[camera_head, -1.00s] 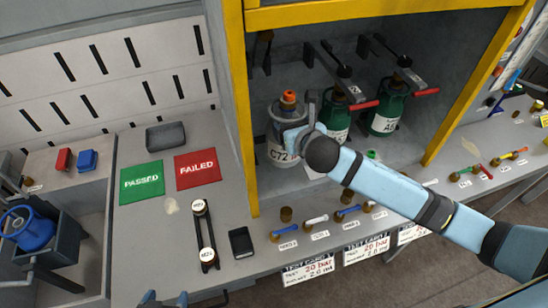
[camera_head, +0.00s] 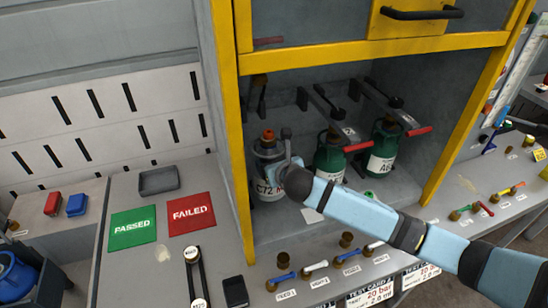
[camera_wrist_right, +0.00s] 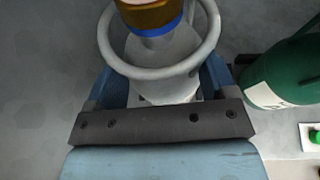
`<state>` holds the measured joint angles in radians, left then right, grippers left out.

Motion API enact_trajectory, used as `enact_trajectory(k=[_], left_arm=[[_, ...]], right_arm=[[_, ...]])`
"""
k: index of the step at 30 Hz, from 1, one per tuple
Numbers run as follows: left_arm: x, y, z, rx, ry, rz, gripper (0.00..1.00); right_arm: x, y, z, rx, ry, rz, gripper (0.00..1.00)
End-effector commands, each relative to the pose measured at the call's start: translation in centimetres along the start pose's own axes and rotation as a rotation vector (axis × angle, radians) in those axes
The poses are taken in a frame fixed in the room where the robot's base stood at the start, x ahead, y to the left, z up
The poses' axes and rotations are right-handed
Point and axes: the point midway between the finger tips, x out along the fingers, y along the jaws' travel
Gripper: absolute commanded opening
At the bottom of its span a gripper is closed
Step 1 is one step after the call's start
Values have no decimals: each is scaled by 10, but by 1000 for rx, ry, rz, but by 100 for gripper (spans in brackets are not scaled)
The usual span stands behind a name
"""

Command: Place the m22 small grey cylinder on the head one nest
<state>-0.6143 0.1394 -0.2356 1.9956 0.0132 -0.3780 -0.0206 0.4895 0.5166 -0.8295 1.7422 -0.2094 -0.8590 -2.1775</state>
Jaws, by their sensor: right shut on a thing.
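My left gripper is not in view.
Two green cylinders, one in the middle (camera_head: 330,158) and one at right (camera_head: 383,150), stand close by under clamp arms. The bay's yellow post (camera_head: 232,120) is just left. Small valves and handles line the front ledge. Green PASSED (camera_head: 133,229) and red FAILED (camera_head: 191,213) mats lie left.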

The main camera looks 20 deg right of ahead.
Motion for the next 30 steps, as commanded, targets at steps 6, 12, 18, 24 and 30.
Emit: enact_trajectory(k=[6,12,18,24,30], left_arm=[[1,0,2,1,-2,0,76],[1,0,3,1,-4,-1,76],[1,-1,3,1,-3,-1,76],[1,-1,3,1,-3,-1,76],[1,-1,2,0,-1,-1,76]], right_arm=[[7,1,-16,1,-3,0,19],[14,2,-32,1,-5,0,19],[14,1,-32,0,-6,0,19],[14,1,-36,-1,0,-1,100],[14,1,-36,0,0,0,100]])
